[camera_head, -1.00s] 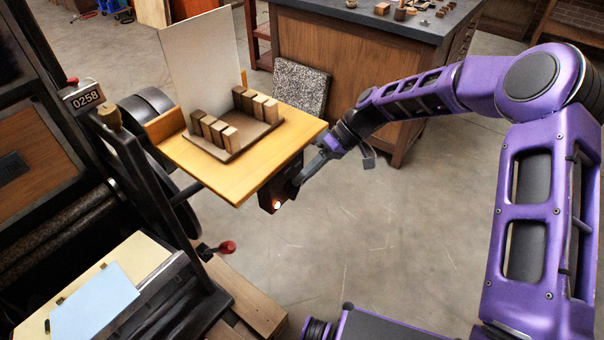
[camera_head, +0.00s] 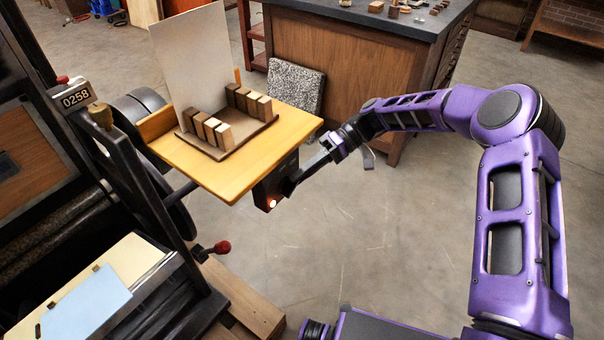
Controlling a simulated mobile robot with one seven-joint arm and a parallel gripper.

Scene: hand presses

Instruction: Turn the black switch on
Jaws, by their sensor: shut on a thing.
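A black switch box (camera_head: 264,193) hangs under the right front edge of the yellow wooden shelf (camera_head: 232,180) in the head view. My gripper (camera_head: 292,184) reaches in from the right, low and angled, at the right side of the box. Its dark fingers are shut on the black switch at the box's side. The fingers and the box are both dark, so the switch lever itself is mostly hidden and its position cannot be told.
On the shelf a tray (camera_head: 229,152) holds several wooden blocks, with a pale upright panel (camera_head: 194,55) behind. The press frame with a counter reading 0258 (camera_head: 76,99) and a red-knobbed handle (camera_head: 222,247) stands left. A workbench (camera_head: 350,62) stands behind. Floor on the right is open.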

